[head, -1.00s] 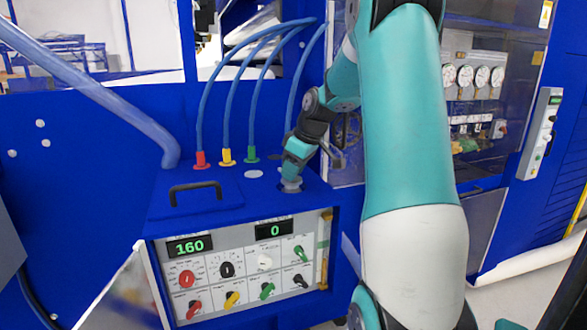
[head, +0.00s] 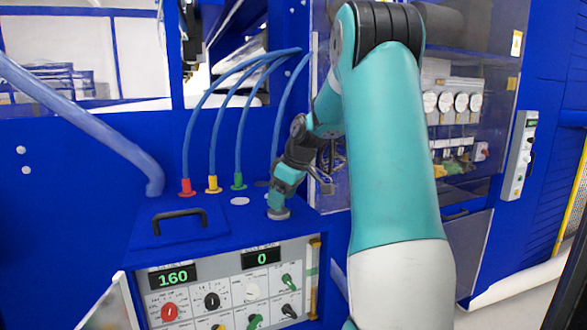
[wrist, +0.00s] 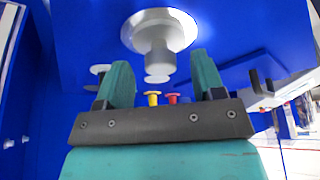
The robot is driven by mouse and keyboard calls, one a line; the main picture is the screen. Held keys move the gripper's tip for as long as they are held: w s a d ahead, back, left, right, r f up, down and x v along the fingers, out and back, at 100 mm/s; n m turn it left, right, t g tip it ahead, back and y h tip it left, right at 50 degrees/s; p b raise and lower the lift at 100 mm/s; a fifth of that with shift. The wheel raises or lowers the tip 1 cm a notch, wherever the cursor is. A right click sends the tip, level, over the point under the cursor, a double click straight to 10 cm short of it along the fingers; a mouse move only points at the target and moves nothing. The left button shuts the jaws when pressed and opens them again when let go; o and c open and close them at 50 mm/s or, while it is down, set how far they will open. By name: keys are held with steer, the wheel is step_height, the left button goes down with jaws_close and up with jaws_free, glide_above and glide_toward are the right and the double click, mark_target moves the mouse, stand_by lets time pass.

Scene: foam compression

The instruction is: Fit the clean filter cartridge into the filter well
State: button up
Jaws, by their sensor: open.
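A pale grey, round flanged piece (head: 279,213) sits on the top of the blue box, near its right edge. In the wrist view this piece (wrist: 158,32) shows a wide rim against the blue surface and a narrower stem pointing toward me. It looks like the filter cartridge seated in the filter well; the well's inside is hidden. My gripper (wrist: 160,62) is open, with one teal finger on each side of the stem and gaps visible. In the head view my gripper (head: 281,198) is just above the piece, pointing down.
Red (head: 187,187), yellow (head: 213,184) and green (head: 238,181) hose plugs stand behind on the box top. A black handle (head: 180,221) is at the left. A flat pale disc (head: 240,201) lies between. The control panel (head: 230,290) reads 160 and 0.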

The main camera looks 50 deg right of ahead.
steer(key=p+v, duration=0.1)
steer(key=v, duration=1.5)
steer(key=w+a+f+n+g+y, duration=0.1)
steer(key=w+a+f, duration=0.1)
steer(key=a, duration=1)
steer(key=w+a+f+n+y, duration=0.1)
steer(key=w+a+f+y, duration=0.1)
steer(key=a, duration=1)
steer(key=s+a+f+n+g, duration=0.1)
steer(key=s+a+f, duration=0.4)
steer(key=s+a, duration=0.3)
steer(key=s+a+f+n+g, duration=0.1)
steer(key=s+a+f, duration=0.3)
steer(key=s+a, duration=0.5)
steer(key=shift+s+a+f+g, duration=0.35)
steer(key=shift+a+g, duration=0.35)
steer(key=shift+a, duration=0.35)
steer(key=shift+w, duration=0.1)
